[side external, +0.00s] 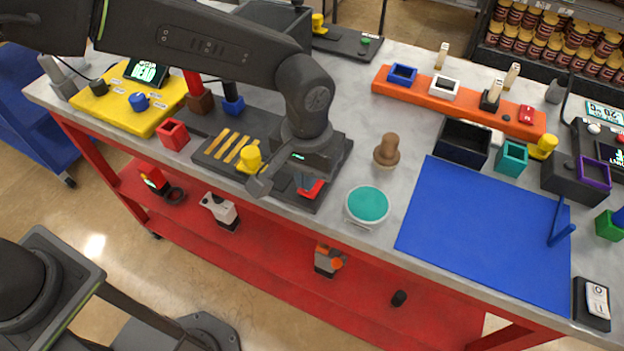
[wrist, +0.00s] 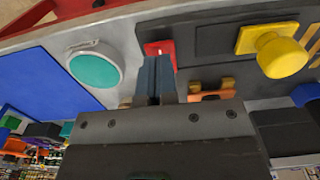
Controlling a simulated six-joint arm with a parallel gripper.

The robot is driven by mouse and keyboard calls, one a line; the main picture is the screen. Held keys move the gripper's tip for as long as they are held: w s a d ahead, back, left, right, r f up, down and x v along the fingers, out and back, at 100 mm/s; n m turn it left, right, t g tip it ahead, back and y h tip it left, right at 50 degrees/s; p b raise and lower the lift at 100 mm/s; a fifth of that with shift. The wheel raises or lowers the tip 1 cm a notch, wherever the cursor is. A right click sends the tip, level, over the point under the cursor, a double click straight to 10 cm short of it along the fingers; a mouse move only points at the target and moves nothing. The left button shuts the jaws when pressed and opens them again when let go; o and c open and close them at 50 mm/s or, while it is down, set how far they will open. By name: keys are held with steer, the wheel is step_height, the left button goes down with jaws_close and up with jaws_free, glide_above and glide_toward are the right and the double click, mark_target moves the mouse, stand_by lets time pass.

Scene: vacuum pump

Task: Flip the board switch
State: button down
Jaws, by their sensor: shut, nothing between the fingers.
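The dark board (side external: 222,152) lies near the front edge of the bench. A red switch (side external: 312,190) sits at its right end, and the red switch also shows in the wrist view (wrist: 158,47), with a small pale mark on it. My gripper (side external: 306,182) is shut and empty, pointing down at the switch. In the wrist view the closed grey fingertips (wrist: 156,58) overlap the lower part of the red switch. I cannot tell whether they touch it. A yellow knob (side external: 250,159) stands on the same board to the left.
A round teal-topped disc (side external: 367,205) and a brown knob-shaped piece (side external: 387,150) stand right of the board. A blue mat (side external: 480,230) lies further right. A red block (side external: 172,135) and a yellow plate (side external: 160,115) are at left. Bare bench separates the disc and board.

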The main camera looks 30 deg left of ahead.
steer(key=shift+f, duration=1.05)
stand_by(0.4)
steer(key=shift+r, duration=3.55)
steer(key=s+a+r+t, duration=0.1)
steer(key=s+a+r, duration=0.1)
steer(key=a+r, duration=0.45)
steer(key=s+a+r+t, duration=0.15)
steer(key=a+r, duration=0.25)
steer(key=a, duration=0.5)
steer(key=s+a+t, duration=0.3)
steer(key=s+a, duration=0.9)
steer(key=shift+s+f, duration=0.25)
steer(key=shift+f, duration=0.1)
